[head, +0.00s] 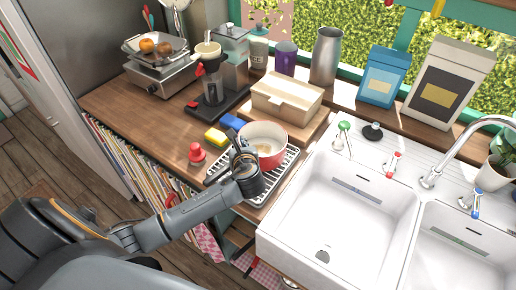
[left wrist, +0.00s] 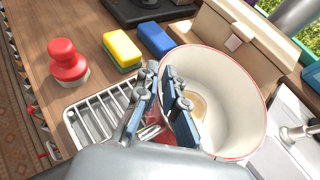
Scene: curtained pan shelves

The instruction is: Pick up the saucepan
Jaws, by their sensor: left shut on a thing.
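The saucepan (head: 266,135) is red outside with a white inside and a brown patch at its bottom. It is at the wire dish rack beside the sink, and it also shows large in the left wrist view (left wrist: 222,85). My left gripper (head: 241,157) is at the near-left side of the pan. In the left wrist view its fingers (left wrist: 160,105) are close together, with a bit of red between them, shut on the saucepan. The gripped part is mostly hidden by the fingers. I cannot tell whether the pan rests on the rack. My right gripper is not in view.
The dish rack (head: 282,173) lies under and around the pan. Yellow (head: 214,136) and blue (head: 232,121) sponges and a red-handled scrubber (head: 196,152) are close to the left. A cardboard box (head: 287,95) stands behind. The white sink (head: 335,205) on the right is empty.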

